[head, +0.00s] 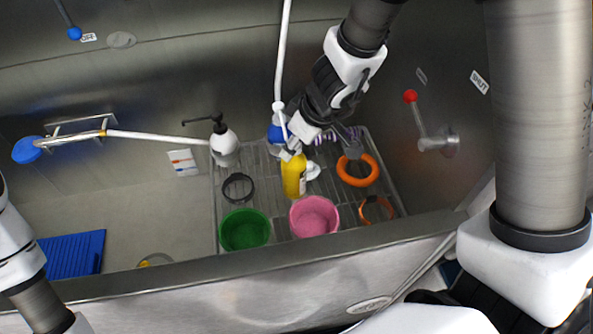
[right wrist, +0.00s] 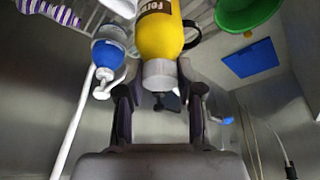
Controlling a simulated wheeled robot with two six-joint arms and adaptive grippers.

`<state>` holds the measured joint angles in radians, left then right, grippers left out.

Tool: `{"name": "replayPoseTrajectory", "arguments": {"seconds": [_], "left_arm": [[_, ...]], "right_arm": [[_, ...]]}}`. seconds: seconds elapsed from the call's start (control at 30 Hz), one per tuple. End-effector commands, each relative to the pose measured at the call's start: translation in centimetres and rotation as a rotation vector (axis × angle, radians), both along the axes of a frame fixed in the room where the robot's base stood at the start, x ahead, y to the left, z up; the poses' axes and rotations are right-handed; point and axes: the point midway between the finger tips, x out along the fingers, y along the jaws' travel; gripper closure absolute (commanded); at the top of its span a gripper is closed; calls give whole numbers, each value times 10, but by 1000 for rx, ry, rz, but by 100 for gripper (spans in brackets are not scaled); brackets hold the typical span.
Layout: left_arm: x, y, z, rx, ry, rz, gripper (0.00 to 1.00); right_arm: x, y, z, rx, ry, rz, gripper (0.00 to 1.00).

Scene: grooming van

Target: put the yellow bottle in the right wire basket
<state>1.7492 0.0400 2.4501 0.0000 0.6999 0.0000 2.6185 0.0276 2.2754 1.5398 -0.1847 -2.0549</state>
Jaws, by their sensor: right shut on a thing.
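The yellow bottle (head: 293,178) is upright over the wire rack in the tub, behind the pink bowl. My right gripper (head: 291,151) reaches down from above and is shut on its pale cap. In the right wrist view the bottle (right wrist: 160,35) and cap (right wrist: 158,72) sit between the two fingers (right wrist: 160,82). I cannot tell whether the bottle's base touches the rack. I cannot make out a right wire basket in these views. Part of my left arm shows at the left edge of the head view, but its gripper is out of frame.
A green bowl (head: 245,231) and a pink bowl (head: 314,217) stand at the rack's front. A white pump bottle (head: 224,147), blue bottle (head: 275,133), orange ring (head: 358,180) and black ring (head: 238,188) are nearby. The tub's front rim (head: 200,280) crosses the foreground.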

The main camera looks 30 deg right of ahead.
Motion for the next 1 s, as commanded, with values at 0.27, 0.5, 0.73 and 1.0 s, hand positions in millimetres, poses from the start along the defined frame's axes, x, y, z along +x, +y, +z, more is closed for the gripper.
{"name": "replayPoseTrajectory", "arguments": {"seconds": [0.27, 0.5, 0.73, 1.0], "left_arm": [[0, 0, -30, 0, -1, 0, 10], [0, 0, -28, 0, -1, 0, 10], [0, 0, -29, 0, -1, 0, 10], [0, 0, -26, 0, -1, 0, 10]], "right_arm": [[0, 0, -43, 1, -2, -1, 100], [1, 0, -41, 1, -2, 1, 100], [0, 0, -42, 1, -1, 0, 38], [0, 0, -39, 0, -1, 1, 38]]}}
